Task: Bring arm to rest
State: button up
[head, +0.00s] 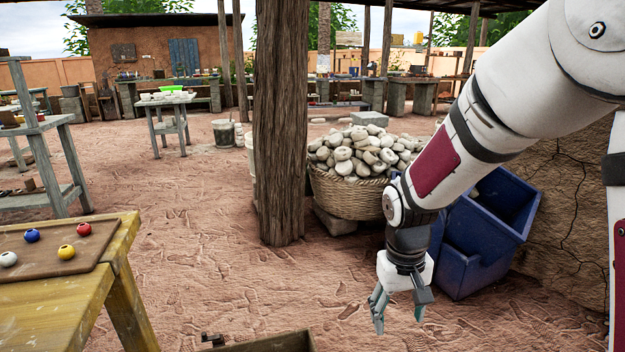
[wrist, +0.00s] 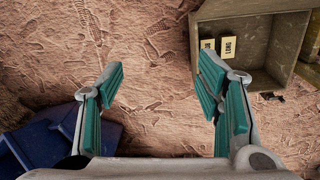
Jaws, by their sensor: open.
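My arm (head: 470,120) reaches down from the upper right in the head view. My gripper (head: 398,312) hangs at its end, pointing down over the bare earth floor. In the wrist view my gripper (wrist: 162,90) shows its two teal-padded fingers spread wide apart. Nothing is between them but the footprinted ground below. The gripper is empty and touches nothing that I can see.
Blue bins (head: 487,235) stand behind my gripper. A basket (head: 345,196) of stones and a wooden post (head: 280,120) are left of it. A wooden box (wrist: 270,28) with yellow labels lies below. A table (head: 125,262) with small balls is at left.

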jog(key=s+d+r+b, duration=0.2)
jog(key=s+r, duration=0.7)
jog(key=s, duration=0.4)
jog(key=s+m+b, duration=0.2)
jog(key=s+b, duration=0.1)
jog(key=s, duration=1.4)
notch_tip(320, 180, up, 36)
jog(key=d+t+p, duration=0.1)
jog(key=t+p, duration=0.3)
jog(key=p, duration=3)
jog(key=shift+s+r+n+y, duration=0.15)
jog(key=shift+r+n+y, duration=0.1)
jog(key=shift+n+y, duration=0.15)
